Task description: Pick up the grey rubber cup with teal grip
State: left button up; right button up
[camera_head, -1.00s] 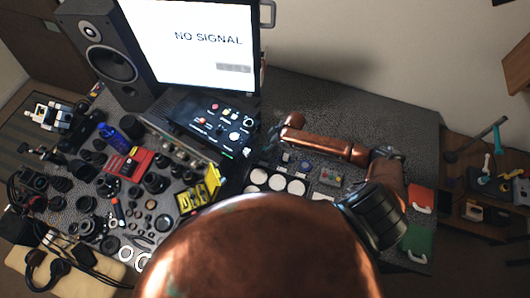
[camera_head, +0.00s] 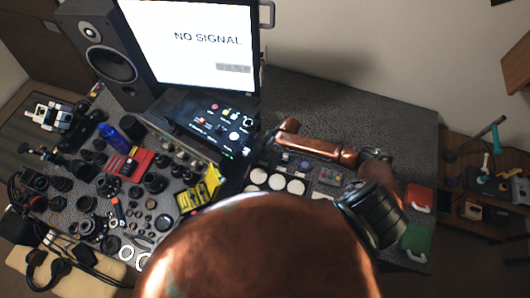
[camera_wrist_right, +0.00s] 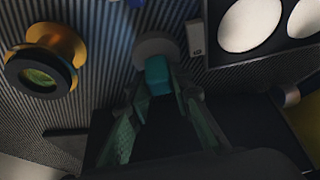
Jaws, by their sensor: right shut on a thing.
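The grey rubber cup (camera_wrist_right: 153,45) shows in the right wrist view as a round grey disc beyond my fingertips. Its teal grip (camera_wrist_right: 158,76) points toward me. My right gripper (camera_wrist_right: 160,88) is shut on the teal grip, with one green-tinted finger on each side. The cup appears close to the ribbed mat; I cannot tell whether it touches it. In the head view my right arm reaches left across the table below the monitor, and the cup cannot be made out there. My left gripper is not in view.
A lens part with gold and black rings (camera_wrist_right: 40,74) lies left of the cup. A small grey block (camera_wrist_right: 195,37) and white discs (camera_wrist_right: 250,24) are close on its right. In the head view, the monitor (camera_head: 190,45) stands behind, and many lens parts crowd the left.

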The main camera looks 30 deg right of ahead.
grip_shut()
jog(key=shift+r, duration=0.1)
jog(key=shift+r, duration=0.5)
jog(key=s+r, duration=1.1)
jog(key=s, duration=0.3)
jog(key=shift+d+r+b, duration=0.15)
jog(key=shift+r+b, duration=0.2)
jog(key=shift+r, duration=0.05)
